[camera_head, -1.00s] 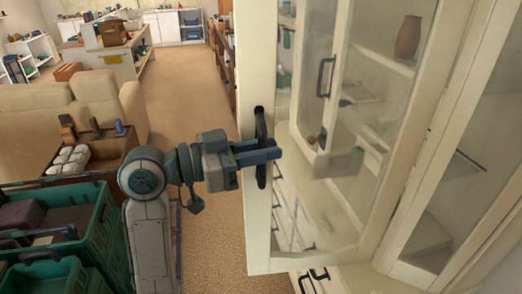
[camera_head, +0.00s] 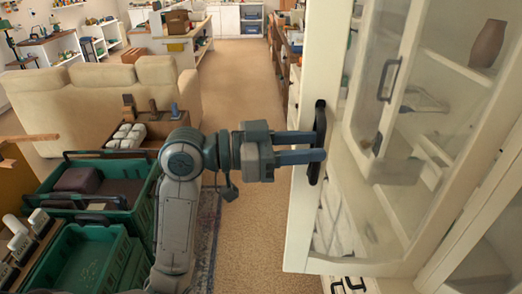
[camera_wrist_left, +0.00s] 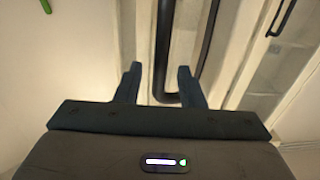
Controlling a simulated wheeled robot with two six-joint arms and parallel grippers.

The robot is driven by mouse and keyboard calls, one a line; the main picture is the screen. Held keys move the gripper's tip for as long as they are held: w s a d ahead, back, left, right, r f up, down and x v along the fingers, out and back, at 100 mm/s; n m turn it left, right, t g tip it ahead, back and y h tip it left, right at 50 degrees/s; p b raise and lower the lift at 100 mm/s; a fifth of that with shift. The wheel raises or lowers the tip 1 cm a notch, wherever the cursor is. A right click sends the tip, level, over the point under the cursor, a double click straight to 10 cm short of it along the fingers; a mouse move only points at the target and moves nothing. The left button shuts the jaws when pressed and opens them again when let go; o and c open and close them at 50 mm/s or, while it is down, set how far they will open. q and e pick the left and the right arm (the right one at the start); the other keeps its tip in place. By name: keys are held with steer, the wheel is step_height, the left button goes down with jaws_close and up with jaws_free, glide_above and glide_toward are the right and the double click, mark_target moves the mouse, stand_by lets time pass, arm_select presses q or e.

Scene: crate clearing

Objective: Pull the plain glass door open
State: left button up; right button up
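The plain glass door (camera_head: 300,225) has a cream frame and a clear pane, and stands swung out from the cabinet on the right. Its black vertical handle (camera_head: 319,115) is on the left stile; the handle also shows in the left wrist view (camera_wrist_left: 163,40). My left gripper (camera_head: 318,147) is at the handle, its two blue-grey fingers reaching to either side of the bar. In the left wrist view the fingers (camera_wrist_left: 161,75) are apart, with a gap visible beside the bar. My right gripper is not in view.
A second glass door with a dark handle (camera_head: 388,80) shows through the pane, with a brown vase (camera_head: 487,43) on a shelf. Green crates (camera_head: 60,205) stand at left, near a beige sofa (camera_head: 100,95). Carpeted floor (camera_head: 240,85) is clear between sofa and door.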

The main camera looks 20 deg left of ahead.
arm_select(q)
steer(key=b+v, duration=0.3)
steer(key=v, duration=0.5)
steer(key=shift+b, duration=0.3)
steer(key=shift+w+f, duration=0.1)
stand_by(0.5)
